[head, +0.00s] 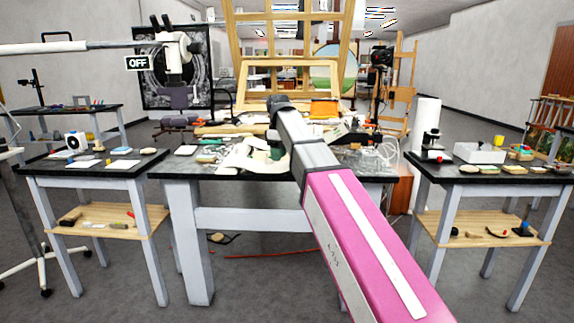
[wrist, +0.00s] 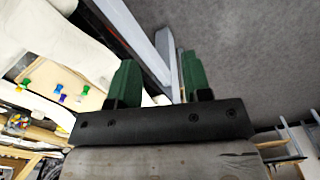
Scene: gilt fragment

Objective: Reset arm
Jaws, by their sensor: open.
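In the wrist view my gripper (wrist: 157,85) shows as two green fingers on a dark bar. The fingers stand apart with a gap between them, and nothing is held. Through the gap show grey floor and a pale table leg. In the head view my pink and grey arm reaches forward over the middle work table (head: 220,170); its far end covers part of that table, and the fingers cannot be made out there.
A side table (head: 35,168) with small items stands left, another (head: 415,160) right. A white microscope arm (head: 70,46) extends at upper left. Floor in front is mostly clear.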

